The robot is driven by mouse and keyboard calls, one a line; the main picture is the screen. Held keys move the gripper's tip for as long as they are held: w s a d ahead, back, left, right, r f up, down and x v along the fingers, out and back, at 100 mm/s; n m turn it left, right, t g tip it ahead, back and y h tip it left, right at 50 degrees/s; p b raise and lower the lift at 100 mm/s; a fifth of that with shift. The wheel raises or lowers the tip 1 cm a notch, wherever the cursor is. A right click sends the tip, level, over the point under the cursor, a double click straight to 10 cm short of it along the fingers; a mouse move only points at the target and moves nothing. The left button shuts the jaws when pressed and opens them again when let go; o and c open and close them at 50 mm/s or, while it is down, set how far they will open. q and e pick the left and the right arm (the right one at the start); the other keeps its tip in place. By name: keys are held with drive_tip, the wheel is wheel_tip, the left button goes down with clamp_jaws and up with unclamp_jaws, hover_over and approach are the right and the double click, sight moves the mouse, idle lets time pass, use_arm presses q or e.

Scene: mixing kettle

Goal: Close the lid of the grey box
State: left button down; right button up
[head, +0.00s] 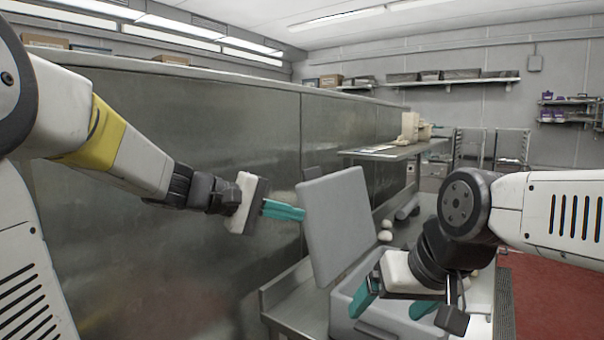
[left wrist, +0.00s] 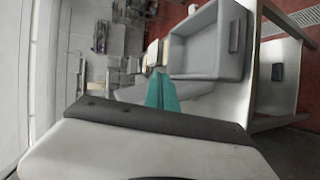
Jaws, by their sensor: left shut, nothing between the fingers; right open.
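The grey box (head: 345,309) stands on a metal table with its lid (head: 340,225) raised, nearly upright and slightly tilted. In the left wrist view the open box (left wrist: 207,48) shows its hollow inside. My left gripper (head: 284,210) is shut and empty, its teal fingers pointing at the lid's left edge, close to it. I cannot tell whether they touch. The fingers also show in the left wrist view (left wrist: 162,93). My right gripper (head: 395,302) is open, with its fingers apart over the box's near part. It hides much of the box's opening.
The metal table (head: 284,297) runs along a tall steel panel (head: 220,130) on the left. Small pale round things (head: 385,231) lie behind the lid. A higher shelf (head: 385,152) stands further back. Red floor (head: 550,290) is open at the right.

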use_arm(q)
drive_tip(key=w+a+r+n+t+h, duration=0.1)
drive_tip(key=w+a+r+n+t, duration=0.15)
drive_tip(key=w, duration=0.45)
drive_tip(key=w+a+r+n+t+h, duration=0.1)
drive_tip(key=w+a+r+n+t, duration=0.15)
drive_tip(key=w, duration=0.45)
drive_tip(key=x, duration=0.9)
drive_tip(key=shift+w+d+t, duration=0.15)
drive_tip(key=shift+d+t, duration=0.15)
drive_tip(key=shift+d, duration=0.1)
